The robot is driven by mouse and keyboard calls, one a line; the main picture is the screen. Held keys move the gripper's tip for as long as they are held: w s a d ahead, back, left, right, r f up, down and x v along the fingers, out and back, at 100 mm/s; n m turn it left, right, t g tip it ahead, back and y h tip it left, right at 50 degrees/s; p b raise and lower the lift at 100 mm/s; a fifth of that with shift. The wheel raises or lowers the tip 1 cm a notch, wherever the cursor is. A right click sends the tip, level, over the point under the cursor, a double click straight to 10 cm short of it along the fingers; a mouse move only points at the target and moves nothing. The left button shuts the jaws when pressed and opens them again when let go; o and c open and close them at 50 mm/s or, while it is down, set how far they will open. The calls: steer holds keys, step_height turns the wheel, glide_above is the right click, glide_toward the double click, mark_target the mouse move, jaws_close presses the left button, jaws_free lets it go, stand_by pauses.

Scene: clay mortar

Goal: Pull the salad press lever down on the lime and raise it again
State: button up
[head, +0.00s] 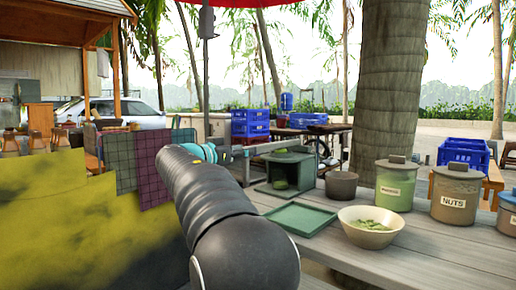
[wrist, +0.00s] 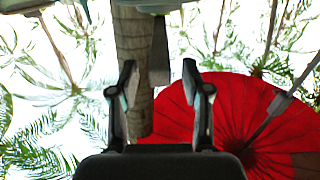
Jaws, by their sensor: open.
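The salad press is a dark green box-like stand (head: 308,172) on the table, in the middle of the head view. The lime (head: 280,184) shows as a small green shape low inside its open front. The lever (head: 268,147) is a thin grey bar at the top of the press, reaching left toward my gripper (head: 236,154). In the wrist view my gripper (wrist: 160,78) is open. A grey bar end, which looks like the lever (wrist: 159,55), shows between the fingertips, with gaps on both sides. In the head view the fingers are small and hard to make out.
A flat green tray (head: 300,232) lies before the press. A bowl of greens (head: 352,236), a small brown pot (head: 341,186) and lidded jars (head: 455,198) stand to the right. A tree trunk (head: 390,90) rises behind. The wrist view mostly shows a red umbrella (wrist: 235,115) and trees.

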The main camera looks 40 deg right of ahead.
mark_target(258, 148)
steer(key=d, duration=0.3)
steer(key=w+d, duration=0.1)
steer(key=d, duration=0.2)
steer(key=shift+w+d+p, duration=0.15)
steer(key=shift+d+p, duration=0.1)
steer(key=shift+p, duration=0.1)
jaws_close()
